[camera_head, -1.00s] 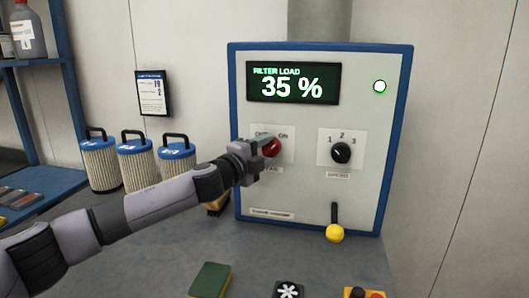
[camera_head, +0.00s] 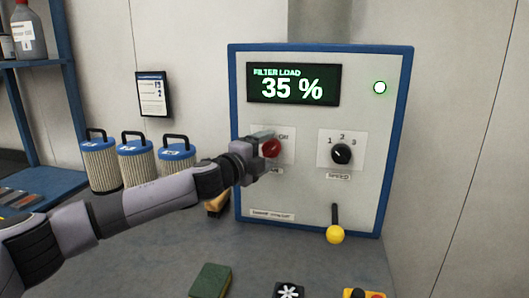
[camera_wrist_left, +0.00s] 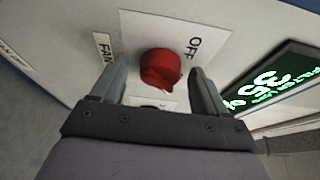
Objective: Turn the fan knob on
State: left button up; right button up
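The red fan knob (camera_head: 271,148) is on the left of the panel's front, on a white plate. It also shows in the left wrist view (camera_wrist_left: 160,68), with OFF beside it and a FAN label (camera_wrist_left: 104,50). My left gripper (camera_head: 264,146) is at the knob and hides part of its plate in the head view. In the left wrist view the two fingers (camera_wrist_left: 158,84) stand apart on either side of the knob, with a gap on each side. The knob's exact pointing is hard to tell. My right gripper is not in view.
Filters (camera_head: 136,165) stand left behind my arm. A green block (camera_head: 211,281) lies in front.

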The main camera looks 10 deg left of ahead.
pick_arm(q)
jog(key=v, duration=0.7)
jog(key=shift+b, duration=0.45)
